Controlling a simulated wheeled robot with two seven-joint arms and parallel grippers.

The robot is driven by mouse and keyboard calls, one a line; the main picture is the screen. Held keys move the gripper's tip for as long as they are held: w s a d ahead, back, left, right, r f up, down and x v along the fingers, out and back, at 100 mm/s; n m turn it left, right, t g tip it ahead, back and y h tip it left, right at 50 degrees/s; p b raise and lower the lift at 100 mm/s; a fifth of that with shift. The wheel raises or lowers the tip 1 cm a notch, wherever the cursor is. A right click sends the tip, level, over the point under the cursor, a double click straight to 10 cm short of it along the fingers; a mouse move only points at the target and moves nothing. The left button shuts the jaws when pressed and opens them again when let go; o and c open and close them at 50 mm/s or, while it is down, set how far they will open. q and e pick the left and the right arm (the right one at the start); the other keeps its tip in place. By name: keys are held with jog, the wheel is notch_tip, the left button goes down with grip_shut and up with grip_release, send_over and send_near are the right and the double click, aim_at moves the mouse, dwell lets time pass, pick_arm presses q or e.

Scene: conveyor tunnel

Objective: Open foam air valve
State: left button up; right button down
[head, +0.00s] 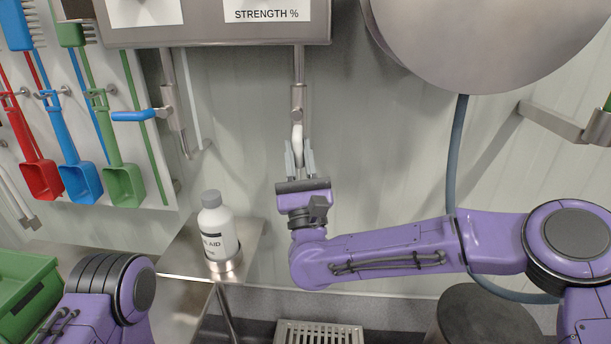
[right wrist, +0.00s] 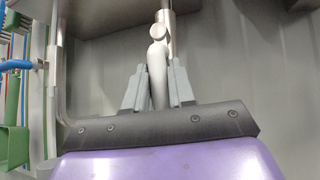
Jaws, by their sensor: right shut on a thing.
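A valve with a white lever handle (head: 297,133) sits on a vertical metal pipe (head: 299,66) below the panel marked "STRENGTH %". The handle hangs down along the pipe line. My right gripper (head: 300,160) points up from below, with its two grey fingers on either side of the handle. In the right wrist view, the white handle (right wrist: 157,72) stands between the fingers, which are shut on it. A second valve with a blue lever (head: 134,115) is to the left, its handle pointing left. My left arm shows at the lower left, but its gripper is out of view.
A white bottle (head: 217,228) stands in a holder on a metal shelf (head: 180,250). Red, blue and green scoops (head: 82,182) hang on a board at left. A large steel drum (head: 490,40) and a hose (head: 456,150) are at right.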

pick_arm(q)
jog(key=shift+f+b, duration=0.75)
jog(key=shift+f, duration=0.45)
pick_arm(e)
jog(key=shift+a+m+h, duration=0.2)
jog(key=shift+m+h, duration=0.35)
jog(key=shift+m, duration=0.1)
jog(key=shift+a+m+h, duration=0.15)
jog(key=shift+m+h, duration=0.4)
jog(key=shift+m, duration=0.1)
jog(key=c, duration=1)
grip_release()
jog(key=shift+c, duration=0.2)
pick_arm(q)
notch_tip(320, 180, down, 2)
jog(key=shift+f+b, duration=0.1)
jog(key=shift+b, duration=1)
pick_arm(e)
jog(key=v, duration=1)
jog(key=shift+f, duration=0.3)
